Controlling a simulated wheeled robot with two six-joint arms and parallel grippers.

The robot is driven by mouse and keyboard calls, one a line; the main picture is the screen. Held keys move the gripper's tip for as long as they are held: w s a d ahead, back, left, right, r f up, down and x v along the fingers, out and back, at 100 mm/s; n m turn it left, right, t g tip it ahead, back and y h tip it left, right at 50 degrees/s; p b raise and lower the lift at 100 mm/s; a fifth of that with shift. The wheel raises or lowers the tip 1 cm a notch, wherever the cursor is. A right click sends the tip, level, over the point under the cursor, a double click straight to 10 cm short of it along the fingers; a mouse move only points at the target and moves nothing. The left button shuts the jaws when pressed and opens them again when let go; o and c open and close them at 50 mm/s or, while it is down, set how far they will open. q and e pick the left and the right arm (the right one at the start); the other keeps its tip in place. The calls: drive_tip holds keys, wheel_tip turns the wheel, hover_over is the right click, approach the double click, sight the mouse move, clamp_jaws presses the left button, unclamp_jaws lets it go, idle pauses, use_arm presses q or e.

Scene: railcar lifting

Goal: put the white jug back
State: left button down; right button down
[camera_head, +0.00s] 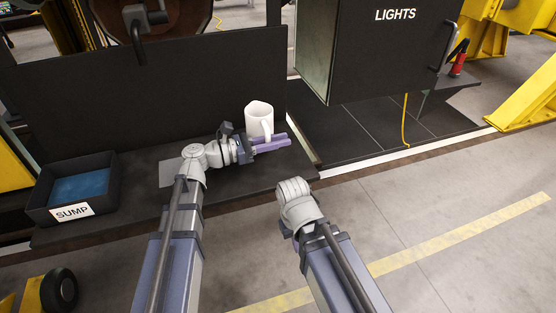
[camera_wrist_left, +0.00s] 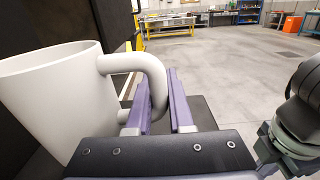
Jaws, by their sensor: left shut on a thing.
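The white jug (camera_head: 259,122) is upright over the dark ledge, just behind my left gripper (camera_head: 285,141). It fills the left of the left wrist view (camera_wrist_left: 50,100), with its handle reaching in at the purple fingers (camera_wrist_left: 160,95). My left gripper is shut on the jug's handle. The lower part of the jug is hidden behind the gripper in the head view, so I cannot tell whether its base touches the ledge. My right arm ends in a folded wrist in front of the ledge, and its gripper does not show.
A black bin labelled SUMP (camera_head: 38,193) with blue liquid stands at the ledge's left end. A dark upright panel (camera_head: 150,100) rises behind the jug. A black cabinet marked LIGHTS (camera_head: 385,55) hangs at the right. The dark ledge (camera_head: 240,181) is clear in front of the left gripper.

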use_arm(q)
drive_tip(key=shift+f, duration=0.1)
wheel_tip(320, 180, down, 4)
drive_tip(key=b, duration=0.3)
drive_tip(key=shift+r, duration=0.2)
drive_tip(key=shift+f+b, duration=0.2)
drive_tip(key=shift+b, duration=0.2)
drive_tip(key=c, duration=0.8)
unclamp_jaws()
drive_tip(key=shift+r, duration=0.15)
drive_tip(key=shift+s+a+r, duration=0.1)
drive_tip(key=shift+a, duration=0.1)
drive_tip(key=v, duration=1.1)
drive_tip(key=shift+s+a, duration=0.1)
drive_tip(key=shift+a, duration=0.2)
